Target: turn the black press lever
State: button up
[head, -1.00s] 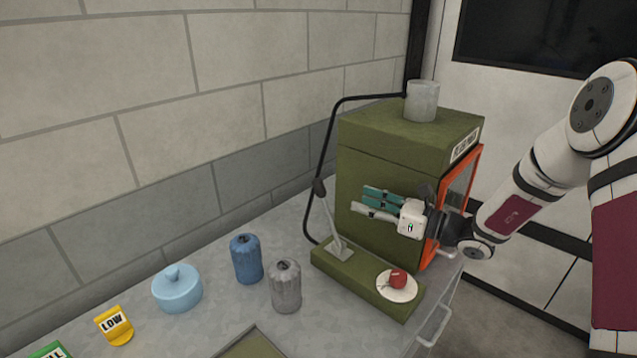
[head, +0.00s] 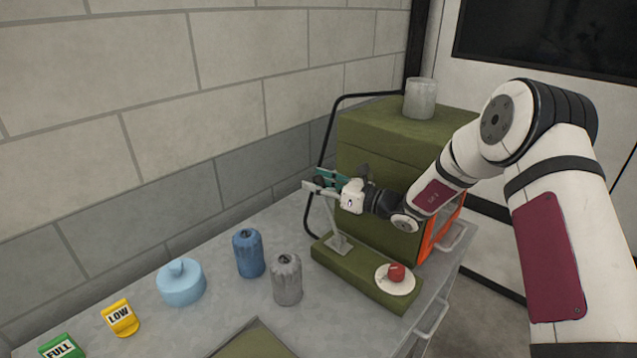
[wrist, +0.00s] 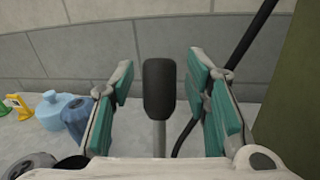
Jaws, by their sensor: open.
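The press lever has a grey shaft (head: 333,222) that rises from a green base (head: 362,275) and leans to the left. Its black grip (wrist: 159,88) stands upright in the middle of the wrist view, between the two teal-padded fingers, with a visible gap on each side. My gripper (head: 318,182) is open at the top of the lever, one finger on either side of the grip. In the head view the fingers partly hide the grip. I cannot tell exactly how deep the grip sits between them.
A green cabinet (head: 377,150) with an orange-framed front stands right behind the lever. A red button (head: 396,272) sits on the base. Blue (head: 248,253) and grey (head: 287,279) canisters and a light blue lidded pot (head: 181,283) stand to the left. A black hose (wrist: 249,40) runs behind.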

jog(key=shift+c, duration=0.6)
grip_shut()
jog(key=s+d+r+n+t+y, duration=0.1)
jog(key=s+d+t+y, duration=0.1)
jog(key=s+d+y, duration=0.3)
jog(key=shift+s+d+r+y, duration=0.3)
jog(key=shift+d+y, duration=0.2)
jog(key=shift+d, duration=0.5)
jog(key=shift+n, duration=0.3)
